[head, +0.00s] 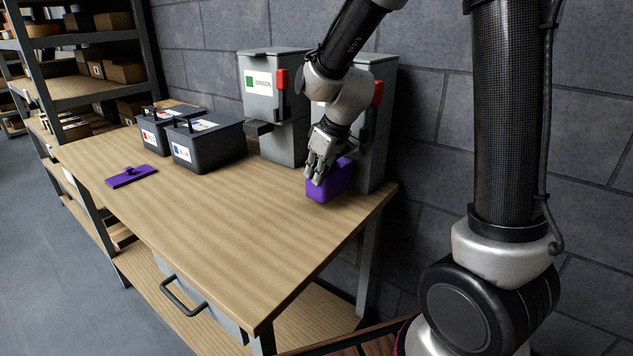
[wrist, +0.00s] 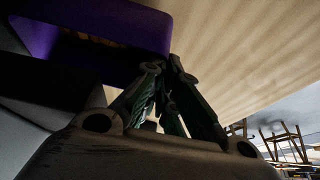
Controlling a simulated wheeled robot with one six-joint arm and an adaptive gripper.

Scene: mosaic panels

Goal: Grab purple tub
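The purple tub (head: 335,184) is a small box near the right end of the wooden table, in front of a grey bin. My gripper (head: 318,172) points down at its near-left rim, partly covering it. In the wrist view the tub's purple wall (wrist: 135,28) fills the upper left. There the fingers (wrist: 164,66) converge with the tips close together at the wall's edge, and they look shut on it. The exact contact is in shadow. The tub appears to rest on the table.
Grey bins (head: 275,110) stand against the wall behind the tub. Two dark lidded boxes (head: 210,154) stand left of them on the table (head: 215,230). A flat purple lid (head: 131,177) lies at the far left. The table's middle and front are clear.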

